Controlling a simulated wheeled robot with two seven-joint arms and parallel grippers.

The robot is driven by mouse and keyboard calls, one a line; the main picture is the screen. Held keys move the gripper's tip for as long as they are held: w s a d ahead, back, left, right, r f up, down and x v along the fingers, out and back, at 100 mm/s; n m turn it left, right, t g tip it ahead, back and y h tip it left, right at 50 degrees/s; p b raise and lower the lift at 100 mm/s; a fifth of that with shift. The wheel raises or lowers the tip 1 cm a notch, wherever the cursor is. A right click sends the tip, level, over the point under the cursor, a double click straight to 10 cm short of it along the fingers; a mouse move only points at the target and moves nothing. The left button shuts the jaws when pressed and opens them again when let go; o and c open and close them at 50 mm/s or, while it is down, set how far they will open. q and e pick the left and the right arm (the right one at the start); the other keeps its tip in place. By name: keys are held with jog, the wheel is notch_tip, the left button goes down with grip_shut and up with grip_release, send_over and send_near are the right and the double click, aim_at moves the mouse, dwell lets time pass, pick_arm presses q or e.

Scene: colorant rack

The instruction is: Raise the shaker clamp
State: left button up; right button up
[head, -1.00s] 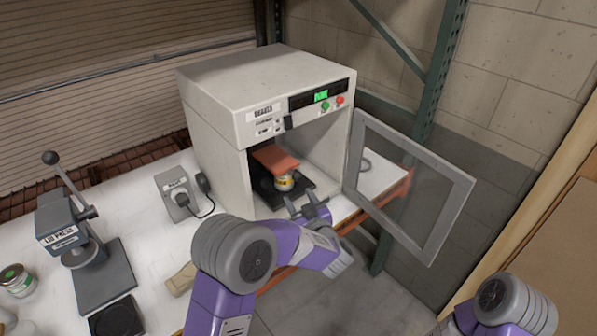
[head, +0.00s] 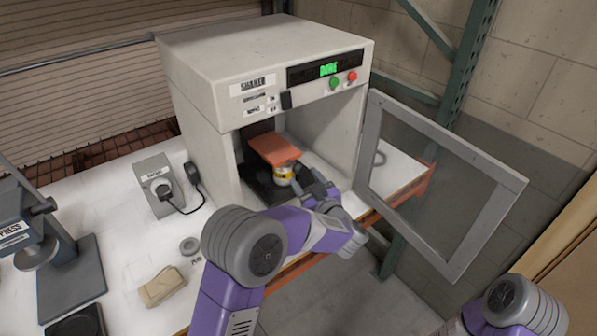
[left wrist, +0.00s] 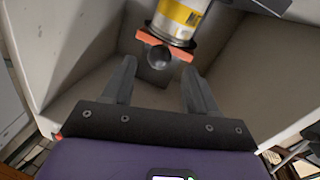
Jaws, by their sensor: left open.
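The shaker (head: 265,75) stands on the bench with its door open and its display reading DONE. Inside, the orange clamp plate (head: 272,147) lies on top of a can with a yellow label (head: 284,178). The left wrist view, which looks upside down, shows the can (left wrist: 178,18), the orange clamp's edge (left wrist: 183,53) and a dark round knob (left wrist: 160,57) on the clamp. My left gripper (head: 308,178) is at the shaker opening, close to the clamp's front. Its fingers (left wrist: 158,85) are open and empty, and the knob appears between and beyond the tips. My right gripper is out of view.
The open door (head: 440,185) stands out to the right of my left arm. A grey switch box (head: 157,187) with a cable, a tan block (head: 163,286) and a press (head: 60,260) are on the bench to the left. The shaker's side walls bound the opening.

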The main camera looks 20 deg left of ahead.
aim_at(300, 172)
pick_arm(q)
jog(key=x, duration=0.5)
jog(key=shift+w+a, duration=0.15)
jog(key=shift+w, duration=0.05)
grip_shut()
